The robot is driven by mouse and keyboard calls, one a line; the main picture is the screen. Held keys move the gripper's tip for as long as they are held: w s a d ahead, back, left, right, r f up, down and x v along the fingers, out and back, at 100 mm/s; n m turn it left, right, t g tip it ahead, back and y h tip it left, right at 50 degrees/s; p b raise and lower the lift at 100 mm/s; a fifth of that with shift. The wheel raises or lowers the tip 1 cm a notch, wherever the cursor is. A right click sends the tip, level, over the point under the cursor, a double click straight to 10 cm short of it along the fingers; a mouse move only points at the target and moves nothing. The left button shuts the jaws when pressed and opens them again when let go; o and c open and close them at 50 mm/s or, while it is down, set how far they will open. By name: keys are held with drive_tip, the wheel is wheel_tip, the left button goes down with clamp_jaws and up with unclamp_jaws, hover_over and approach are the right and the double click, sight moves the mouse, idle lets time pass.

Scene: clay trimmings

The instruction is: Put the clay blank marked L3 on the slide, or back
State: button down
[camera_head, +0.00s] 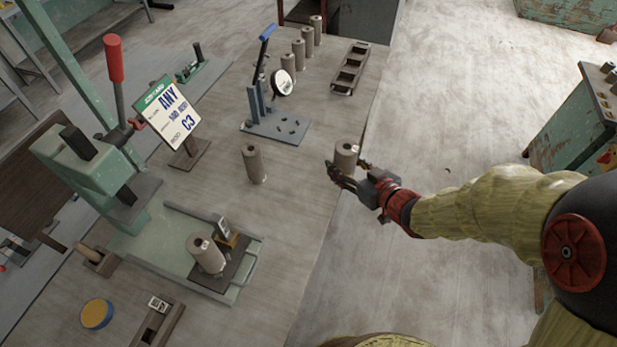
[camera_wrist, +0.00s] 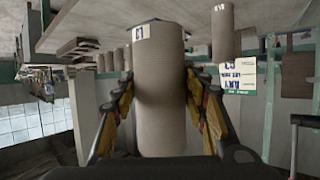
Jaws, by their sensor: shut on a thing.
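My gripper (camera_head: 349,168) is shut on a grey-brown clay blank (camera_head: 346,154), held upright by the table's right edge. Another blank (camera_head: 205,252) stands on the dark slide (camera_head: 236,268) of the green press (camera_head: 95,170), beside a small upright tag. A further blank (camera_head: 254,165) stands alone mid-table.
Several blanks (camera_head: 299,50) stand in a row at the back, near a dark slotted rack (camera_head: 343,88). A blue-handled stand (camera_head: 262,105) with a round dial and a sign (camera_head: 172,112) reading "ANY" and "C3" stand left of them. A yellow disc (camera_head: 97,314) lies at front left.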

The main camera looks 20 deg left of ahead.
drive_tip(key=shift+a, duration=0.45)
drive_tip(key=shift+w+a+f+b, duration=1.2)
drive_tip(key=shift+a+f, duration=0.65)
drive_tip(key=shift+f, duration=0.25)
drive_tip(key=shift+w+a+f+b, duration=1.05)
drive_tip(key=shift+w+a+f, duration=0.3)
drive_tip(key=shift+a+f, duration=0.65)
drive_tip(key=shift+w+a+f+b, duration=1.2)
drive_tip(key=shift+a+f, duration=0.55)
drive_tip(key=shift+f, duration=0.4)
drive_tip(key=shift+f, duration=0.2)
drive_tip(key=c, duration=1)
unclamp_jaws()
